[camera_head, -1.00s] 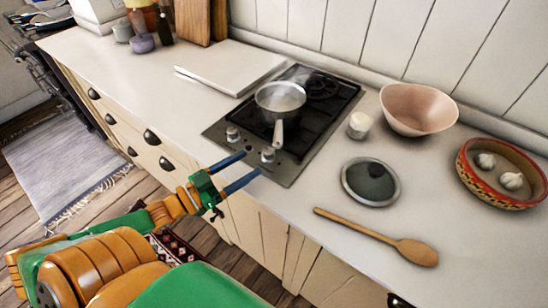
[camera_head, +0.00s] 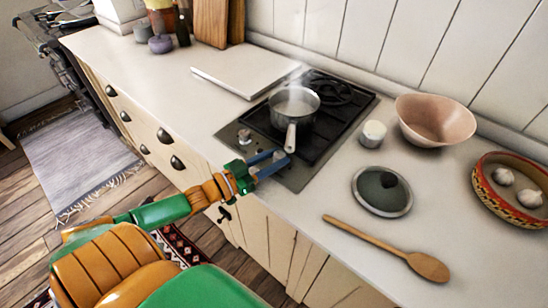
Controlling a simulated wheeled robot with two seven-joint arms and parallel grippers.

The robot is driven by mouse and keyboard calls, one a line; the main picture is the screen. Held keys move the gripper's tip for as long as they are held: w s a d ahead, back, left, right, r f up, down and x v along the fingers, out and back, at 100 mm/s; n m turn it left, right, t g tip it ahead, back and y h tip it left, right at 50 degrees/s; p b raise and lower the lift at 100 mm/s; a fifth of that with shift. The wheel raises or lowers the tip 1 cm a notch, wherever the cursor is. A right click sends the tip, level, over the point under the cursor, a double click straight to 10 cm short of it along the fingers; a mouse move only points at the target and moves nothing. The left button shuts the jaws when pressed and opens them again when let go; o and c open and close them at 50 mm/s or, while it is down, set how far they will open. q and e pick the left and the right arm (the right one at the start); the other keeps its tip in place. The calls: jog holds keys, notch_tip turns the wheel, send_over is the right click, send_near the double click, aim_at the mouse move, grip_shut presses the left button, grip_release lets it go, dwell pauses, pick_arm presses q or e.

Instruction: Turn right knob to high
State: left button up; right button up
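The gas hob (camera_head: 315,168) is set in the counter, with two knobs on its front strip. The left knob (camera_head: 244,136) is in plain view. The right knob (camera_head: 279,156) is mostly hidden by the blue fingers of my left gripper (camera_head: 280,158). The fingers reach in from the front left, one on each side of that knob, with a narrow gap between them. I cannot tell whether they press on it, and its setting is not readable. My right gripper is out of view.
A saucepan (camera_head: 294,103) sits on the hob, its handle pointing forward near the right knob, with faint steam above. A white board (camera_head: 245,68) lies behind left.

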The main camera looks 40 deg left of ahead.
pick_arm(q)
grip_shut()
jog(key=n+y+p, duration=0.1)
jog(key=p, duration=0.1)
jog(key=r+n+y+p, duration=0.1)
jog(key=y+p, duration=0.1)
jog(key=shift+d+t, duration=0.2)
jog(key=shift+t, duration=0.2)
jog(key=shift+f+n+y+p, duration=0.4)
jog(key=shift+n+y, duration=0.2)
jog(key=shift+y, duration=0.4)
jog(key=o, duration=0.6)
grip_release()
jog(key=shift+o, duration=0.2)
